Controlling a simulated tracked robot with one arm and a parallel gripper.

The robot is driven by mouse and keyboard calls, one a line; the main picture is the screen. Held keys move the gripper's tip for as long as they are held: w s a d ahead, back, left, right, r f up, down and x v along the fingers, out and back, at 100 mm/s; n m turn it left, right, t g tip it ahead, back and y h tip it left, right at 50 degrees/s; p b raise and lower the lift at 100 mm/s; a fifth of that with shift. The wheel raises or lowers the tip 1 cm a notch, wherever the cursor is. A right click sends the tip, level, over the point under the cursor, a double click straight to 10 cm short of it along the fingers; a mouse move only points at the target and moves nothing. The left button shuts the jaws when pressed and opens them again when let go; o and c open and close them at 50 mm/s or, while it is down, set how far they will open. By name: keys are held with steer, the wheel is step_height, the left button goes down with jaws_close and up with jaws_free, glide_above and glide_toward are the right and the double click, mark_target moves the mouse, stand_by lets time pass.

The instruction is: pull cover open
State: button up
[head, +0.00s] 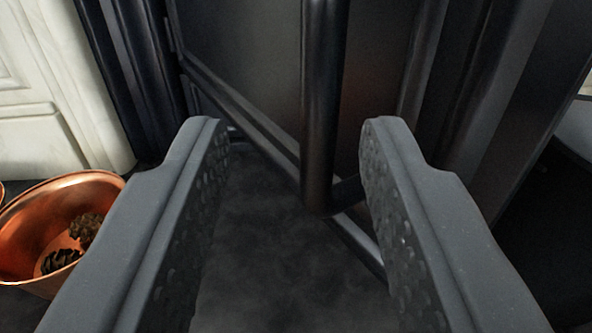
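The dark metal cover (250,55) of the fireplace stands upright ahead in the head view. A vertical dark bar handle (322,110) runs down in front of it and ends in a short bracket near the cover's lower edge. My gripper (292,135) is open, with one grey finger on each side of the picture. The handle shows between the two fingers, nearer the right one. I cannot tell whether a finger touches it. The handle's top is out of view, and the right finger hides part of the cover's lower right.
A copper bowl (30,215) holding pine cones stands on the left, close beside the left finger. White marble surround (45,110) rises behind it. A dark frame post (145,75) stands left of the cover. The dark floor (290,260) between the fingers is clear.

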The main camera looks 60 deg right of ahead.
steer(key=v, duration=0.9)
steer(key=shift+b, duration=0.3)
steer(key=shift+a, duration=0.1)
